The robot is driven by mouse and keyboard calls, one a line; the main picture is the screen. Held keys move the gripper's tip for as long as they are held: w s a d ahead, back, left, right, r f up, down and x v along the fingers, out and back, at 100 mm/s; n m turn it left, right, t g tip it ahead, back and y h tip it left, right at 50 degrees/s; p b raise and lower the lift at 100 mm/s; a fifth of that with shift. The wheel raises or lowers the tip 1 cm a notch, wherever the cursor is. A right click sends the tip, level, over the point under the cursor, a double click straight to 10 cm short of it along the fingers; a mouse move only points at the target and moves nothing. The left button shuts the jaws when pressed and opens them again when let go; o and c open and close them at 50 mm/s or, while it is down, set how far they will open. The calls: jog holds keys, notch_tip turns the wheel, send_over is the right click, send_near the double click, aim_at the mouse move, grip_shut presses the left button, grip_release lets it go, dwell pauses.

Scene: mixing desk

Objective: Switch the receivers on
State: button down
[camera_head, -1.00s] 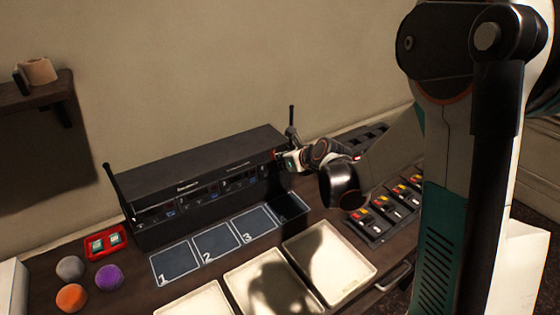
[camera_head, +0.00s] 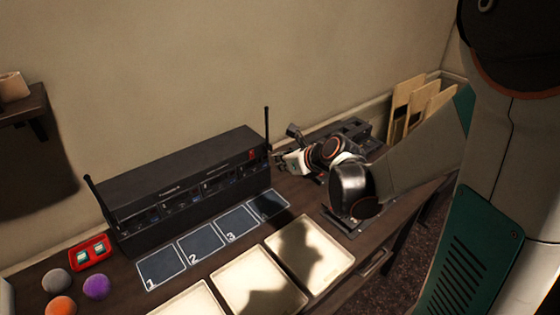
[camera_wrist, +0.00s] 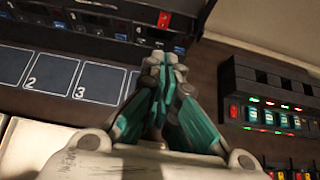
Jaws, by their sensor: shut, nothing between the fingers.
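The receivers sit in a long black rack (camera_head: 180,188) with an antenna at each end. Several small blue-lit displays show along its dark front. A red switch (camera_head: 252,154) is at the rack's right end; it also shows bright red in the wrist view (camera_wrist: 163,20). I cannot tell which way it is set. My gripper (camera_head: 277,157) is just right of the rack's right end, apart from the switch in the picture. In the wrist view my gripper (camera_wrist: 160,60) has its fingers together and empty, below the red switch, covering part of the rack's front.
Numbered dark pads (camera_head: 200,249) lie before the rack, with pale trays (camera_head: 308,256) nearer. A black dock (camera_wrist: 270,105) with green and red lights stands right of my gripper. A red tray (camera_head: 89,254) with two packs and several balls (camera_head: 96,287) are at left.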

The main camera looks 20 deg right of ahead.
aim_at(252, 155)
jog(key=g+p, duration=0.2)
jog(key=p, duration=0.1)
jog(key=shift+w+a+r+h, duration=0.15)
jog(key=shift+w+r+h, duration=0.15)
jog(key=shift+r+h, duration=0.1)
jog(key=shift+f, duration=0.1)
jog(key=w+r+b+x, duration=0.1)
jog(key=b+x, duration=0.3)
jog(key=x, duration=0.9)
jog(key=shift+w+a+r, duration=0.35)
